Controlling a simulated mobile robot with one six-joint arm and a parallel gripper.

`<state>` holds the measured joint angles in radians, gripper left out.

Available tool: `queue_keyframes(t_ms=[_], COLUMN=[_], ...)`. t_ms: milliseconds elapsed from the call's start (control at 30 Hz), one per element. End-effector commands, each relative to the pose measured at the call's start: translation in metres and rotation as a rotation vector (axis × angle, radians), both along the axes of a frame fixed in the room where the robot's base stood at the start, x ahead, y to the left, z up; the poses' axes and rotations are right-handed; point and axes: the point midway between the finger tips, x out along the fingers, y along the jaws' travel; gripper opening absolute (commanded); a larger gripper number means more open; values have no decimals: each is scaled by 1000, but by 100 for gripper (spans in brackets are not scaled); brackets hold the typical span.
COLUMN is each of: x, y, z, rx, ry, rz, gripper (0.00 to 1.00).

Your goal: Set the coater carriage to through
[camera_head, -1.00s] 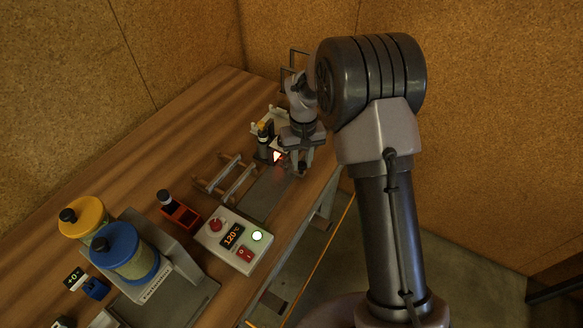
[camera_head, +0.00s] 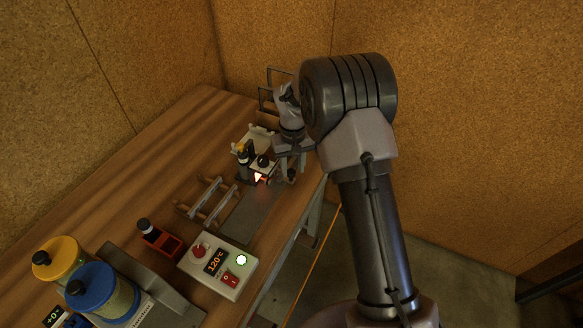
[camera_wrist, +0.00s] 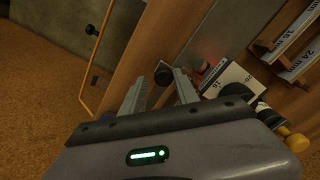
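My gripper (camera_head: 285,168) is just right of the unit, pointing down near the bench's right edge. Contact is not visible. A white plate marked 16 (camera_wrist: 229,78) lies right of the fingers.
A control box (camera_head: 217,266) reading 120 °C, a red holder (camera_head: 161,241) and yellow- and blue-capped jars line the near bench. A small rack (camera_head: 207,201) stands nearer than the coater. Cork walls close the back. Open floor lies right of the bench.

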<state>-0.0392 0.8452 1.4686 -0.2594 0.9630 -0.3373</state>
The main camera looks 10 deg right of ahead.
Motion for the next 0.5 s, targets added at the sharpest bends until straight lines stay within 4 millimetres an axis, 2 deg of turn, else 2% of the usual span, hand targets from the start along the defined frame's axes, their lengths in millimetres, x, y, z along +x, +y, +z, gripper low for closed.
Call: queue_keyframes(t_ms=[500], x=[0], y=[3], z=[0], rx=[3], ry=[0], rz=[0], gripper=[47])
